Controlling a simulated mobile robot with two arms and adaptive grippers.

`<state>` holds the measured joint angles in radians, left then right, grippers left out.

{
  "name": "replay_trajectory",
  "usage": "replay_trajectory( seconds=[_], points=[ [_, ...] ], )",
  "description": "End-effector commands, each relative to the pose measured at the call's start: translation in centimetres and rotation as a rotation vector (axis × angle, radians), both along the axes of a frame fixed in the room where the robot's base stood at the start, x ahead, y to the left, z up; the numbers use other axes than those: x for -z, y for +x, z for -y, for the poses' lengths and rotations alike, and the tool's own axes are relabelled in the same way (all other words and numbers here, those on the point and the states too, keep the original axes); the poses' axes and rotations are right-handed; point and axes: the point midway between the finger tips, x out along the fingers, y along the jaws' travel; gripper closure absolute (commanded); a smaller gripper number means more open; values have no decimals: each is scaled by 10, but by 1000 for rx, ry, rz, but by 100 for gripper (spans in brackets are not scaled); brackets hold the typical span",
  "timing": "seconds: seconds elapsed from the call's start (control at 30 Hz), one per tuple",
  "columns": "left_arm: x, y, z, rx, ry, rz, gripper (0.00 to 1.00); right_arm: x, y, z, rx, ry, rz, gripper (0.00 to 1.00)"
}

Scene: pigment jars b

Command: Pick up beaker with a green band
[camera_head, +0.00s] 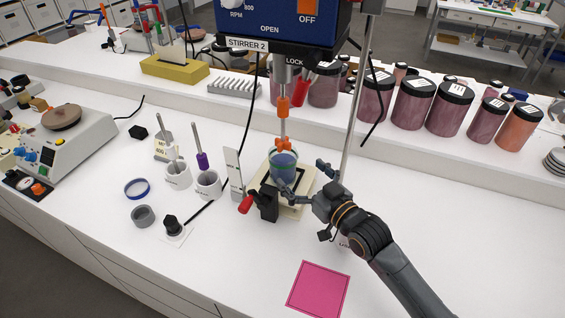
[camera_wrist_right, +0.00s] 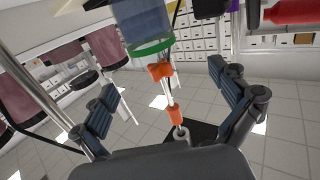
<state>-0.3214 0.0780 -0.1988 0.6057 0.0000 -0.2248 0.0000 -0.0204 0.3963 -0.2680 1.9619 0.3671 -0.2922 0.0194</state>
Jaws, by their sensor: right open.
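The beaker with a green band (camera_head: 283,168) stands upright under the stirrer, on a cream base (camera_head: 305,201), with blue contents inside. In the right wrist view the beaker (camera_wrist_right: 145,22) shows upside down at the top, its green band close to the orange stirrer shaft (camera_wrist_right: 174,114). My right gripper (camera_head: 304,177) is open beside the beaker, on its right and near side. Its two fingers (camera_wrist_right: 165,103) are spread, with nothing held between them. Whether a finger touches the glass I cannot tell. My left gripper is not in view.
The stirrer head (camera_head: 290,22) hangs above the beaker, and its rod (camera_head: 358,105) stands just behind my gripper. Pigment jars (camera_head: 413,104) line the raised shelf. The front-right bench around a pink square (camera_head: 318,289) is clear.

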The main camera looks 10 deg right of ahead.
Motion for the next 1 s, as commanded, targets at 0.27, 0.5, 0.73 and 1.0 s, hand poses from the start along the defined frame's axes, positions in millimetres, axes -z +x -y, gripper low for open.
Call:
replay_trajectory(
  seconds=[0.27,0.5,0.73,1.0],
  points=[
    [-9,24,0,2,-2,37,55,0,31,-13,-1,1,2,2],
    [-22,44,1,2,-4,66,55,0,52,-16,0,0,0,2],
    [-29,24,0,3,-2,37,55,4,78,-24,-1,1,1,2],
    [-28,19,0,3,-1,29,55,6,83,-26,-1,0,1,2]
  ],
)
